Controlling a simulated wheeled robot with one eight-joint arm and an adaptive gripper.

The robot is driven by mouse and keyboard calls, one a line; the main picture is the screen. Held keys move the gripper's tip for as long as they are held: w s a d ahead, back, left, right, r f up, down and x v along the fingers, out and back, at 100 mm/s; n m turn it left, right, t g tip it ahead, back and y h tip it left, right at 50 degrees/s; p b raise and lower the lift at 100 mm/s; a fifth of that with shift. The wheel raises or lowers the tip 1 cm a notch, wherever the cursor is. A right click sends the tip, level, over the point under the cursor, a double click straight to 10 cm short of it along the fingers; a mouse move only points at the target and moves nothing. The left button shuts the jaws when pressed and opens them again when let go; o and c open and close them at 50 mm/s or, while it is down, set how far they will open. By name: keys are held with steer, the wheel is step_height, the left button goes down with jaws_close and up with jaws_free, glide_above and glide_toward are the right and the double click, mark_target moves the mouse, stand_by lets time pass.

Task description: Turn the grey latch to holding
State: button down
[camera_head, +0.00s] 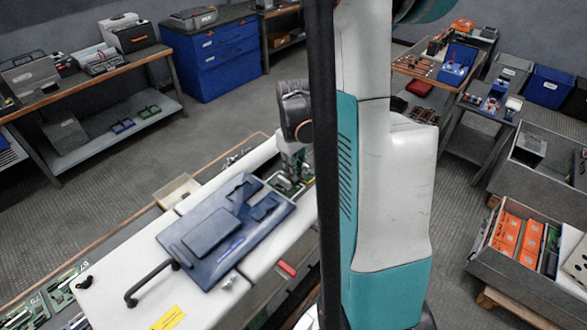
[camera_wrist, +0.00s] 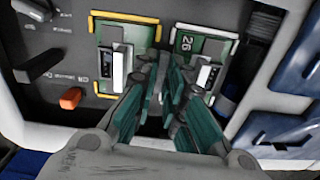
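My gripper (camera_wrist: 164,72) fills the middle of the wrist view, its teal fingers running in from the bottom. The fingertips are close together, with nothing clearly visible between them. They lie in front of the gap between two green boards. A dark grey lever (camera_wrist: 38,66), which may be the grey latch, is on the panel to the left, apart from the fingers. Its printed labels are too small to read for certain.
The left green board (camera_wrist: 107,36) has a yellow frame; the right green board (camera_wrist: 218,48) is marked 26. A blue cover (camera_head: 215,232) lies across the white bench unit.

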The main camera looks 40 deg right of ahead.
steer(key=shift+m, duration=0.4)
steer(key=m+b, duration=0.1)
steer(key=m, duration=0.2)
steer(key=shift+m, duration=0.4)
steer(key=m+b, duration=0.1)
steer(key=m, duration=0.3)
steer(key=m+b, duration=0.1)
steer(key=m, duration=0.3)
steer(key=shift+m+b, duration=0.3)
steer(key=shift+m, duration=1.5)
steer(key=c, duration=1.9)
jaws_free()
steer(key=shift+c, duration=0.2)
